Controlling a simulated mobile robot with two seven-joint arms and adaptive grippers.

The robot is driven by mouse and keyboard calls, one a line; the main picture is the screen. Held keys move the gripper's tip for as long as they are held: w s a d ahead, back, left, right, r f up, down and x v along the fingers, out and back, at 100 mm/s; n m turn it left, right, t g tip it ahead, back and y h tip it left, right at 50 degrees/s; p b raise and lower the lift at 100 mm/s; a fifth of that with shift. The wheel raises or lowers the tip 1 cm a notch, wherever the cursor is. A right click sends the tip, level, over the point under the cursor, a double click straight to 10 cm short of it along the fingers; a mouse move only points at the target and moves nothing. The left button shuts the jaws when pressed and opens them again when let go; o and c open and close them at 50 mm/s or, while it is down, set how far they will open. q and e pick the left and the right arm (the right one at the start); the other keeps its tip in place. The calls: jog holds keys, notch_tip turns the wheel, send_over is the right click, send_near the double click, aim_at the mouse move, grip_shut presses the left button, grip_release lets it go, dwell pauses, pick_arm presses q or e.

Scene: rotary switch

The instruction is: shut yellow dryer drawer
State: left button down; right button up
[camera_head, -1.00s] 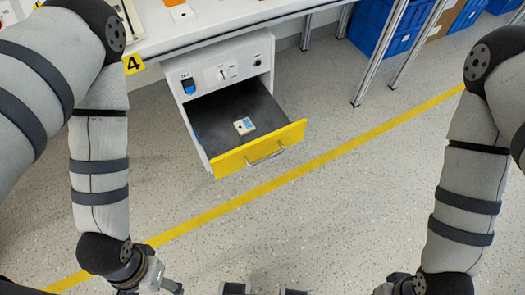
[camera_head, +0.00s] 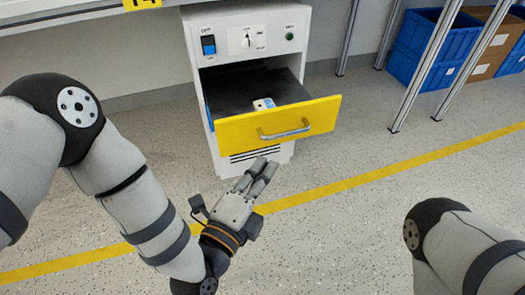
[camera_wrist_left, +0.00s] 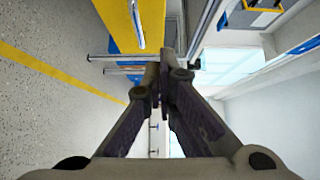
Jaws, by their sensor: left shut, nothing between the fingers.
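The yellow-fronted drawer (camera_head: 230,132) of the white dryer cabinet (camera_head: 215,65) is pulled out in the head view. It has a metal handle (camera_head: 285,130) and a dark interior holding a small white and blue item (camera_head: 263,104). My left gripper (camera_head: 263,170) is shut and empty, just below and in front of the drawer front, apart from the handle as far as I can tell. In the left wrist view, the gripper's closed fingers (camera_wrist_left: 165,70) show with the yellow drawer front (camera_wrist_left: 118,18) at the top left. My right gripper is out of view.
Table legs (camera_head: 425,70) and blue crates (camera_head: 425,45) stand at the right. The floor in front is clear, crossed by a yellow line (camera_head: 400,165).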

pick_arm(q)
jog(key=b, duration=0.3)
send_near(286, 111)
jog(key=d, duration=0.4)
jog(key=w, duration=0.1)
jog(key=w+a+b, duration=0.1)
jog(key=w, duration=0.2)
jog(key=shift+a+f+b, duration=0.15)
jog(key=shift+a+b, duration=0.15)
jog(key=shift+a, duration=0.05)
jog(key=shift+w, duration=0.1)
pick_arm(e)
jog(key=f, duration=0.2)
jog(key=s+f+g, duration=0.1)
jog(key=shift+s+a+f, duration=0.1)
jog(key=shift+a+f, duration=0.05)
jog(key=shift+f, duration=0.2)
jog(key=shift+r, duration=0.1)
